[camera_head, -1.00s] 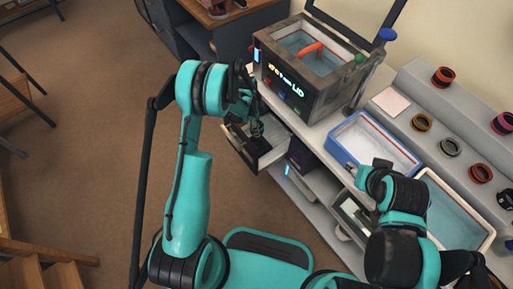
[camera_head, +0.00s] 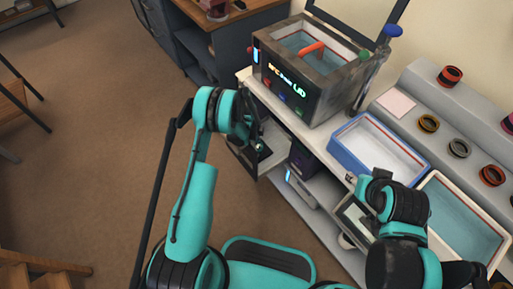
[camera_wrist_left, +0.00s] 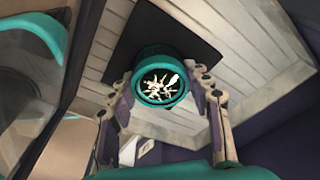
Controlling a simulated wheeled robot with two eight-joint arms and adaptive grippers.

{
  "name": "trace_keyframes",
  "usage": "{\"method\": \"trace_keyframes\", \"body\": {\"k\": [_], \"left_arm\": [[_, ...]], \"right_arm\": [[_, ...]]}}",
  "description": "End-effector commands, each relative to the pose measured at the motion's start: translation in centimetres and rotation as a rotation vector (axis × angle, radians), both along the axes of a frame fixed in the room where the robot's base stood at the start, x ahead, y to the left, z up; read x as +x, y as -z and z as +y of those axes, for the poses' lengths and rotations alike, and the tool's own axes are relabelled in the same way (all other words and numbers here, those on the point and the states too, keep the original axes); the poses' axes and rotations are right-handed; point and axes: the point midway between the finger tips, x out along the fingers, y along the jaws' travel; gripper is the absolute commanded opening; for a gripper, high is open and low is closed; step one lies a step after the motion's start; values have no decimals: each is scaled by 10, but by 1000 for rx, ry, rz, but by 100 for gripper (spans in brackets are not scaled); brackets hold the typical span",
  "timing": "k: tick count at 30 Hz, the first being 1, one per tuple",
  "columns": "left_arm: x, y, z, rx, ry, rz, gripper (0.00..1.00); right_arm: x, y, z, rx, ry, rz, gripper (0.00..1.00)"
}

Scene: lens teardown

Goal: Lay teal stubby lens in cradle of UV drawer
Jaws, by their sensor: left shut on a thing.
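The teal stubby lens (camera_wrist_left: 160,88) shows in the left wrist view, with a teal ring, a dark ribbed barrel and white branching marks on its glass. My left gripper (camera_wrist_left: 160,95) is shut on it, one finger at each side. The lens is over the open UV drawer (camera_wrist_left: 80,75), in front of a dark square pad (camera_wrist_left: 205,45) among pale slats. I cannot tell whether the lens touches the pad. In the head view my left gripper (camera_head: 256,143) is at the open drawer (camera_head: 279,156) and the lens is not clear. My right gripper (camera_head: 352,178) is near the blue-rimmed tray; its fingers are unclear.
A grey box machine (camera_head: 300,80) with a lit display stands on the bench above the drawer. A blue-rimmed tray (camera_head: 419,178) and a teal-bottomed tray (camera_head: 465,215) lie to the right. Several lens rings sit on a grey stepped rack (camera_head: 420,90).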

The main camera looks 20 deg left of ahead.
Motion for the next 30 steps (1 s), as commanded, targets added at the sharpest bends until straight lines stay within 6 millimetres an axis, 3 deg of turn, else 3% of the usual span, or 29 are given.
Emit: {"method": "trace_keyframes", "body": {"k": [8,9,11,23,30], "left_arm": [[0,1,0,0,0,0,11],[0,1,0,0,0,0,54],[0,1,0,0,0,0,70],[0,-5,0,0,-1,0,70],[-1,-52,7,0,-1,0,70]], "right_arm": [[0,-2,0,0,0,0,40],[0,-2,0,0,0,0,40],[0,-2,0,0,0,0,40],[0,-3,0,0,0,0,40],[0,-22,0,0,0,0,40]]}}
